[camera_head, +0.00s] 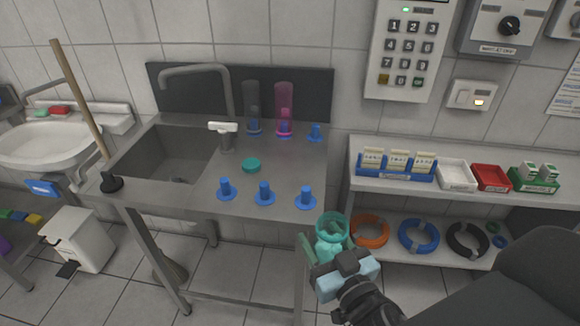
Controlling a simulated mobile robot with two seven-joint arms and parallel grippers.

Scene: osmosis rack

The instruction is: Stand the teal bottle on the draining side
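The teal bottle (331,229) is in front of the sink unit's right front corner, its wide round end facing up. My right gripper (328,249) has its fingers on either side of the bottle and appears shut on it. The bottle's lower part is partly hidden by the gripper. The draining side (285,172) is the flat metal surface right of the basin. Blue pegs stand on it, including a front-right one (305,197). A grey bottle (252,107) and a pink bottle (284,104) stand upright over pegs at the back. My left gripper is not in view.
A teal cap (251,165) lies on the draining side. A faucet (228,90) and a white-handled tool (223,134) stand near the basin (172,157). A shelf (400,190) with small boxes and cable coils is at the right.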

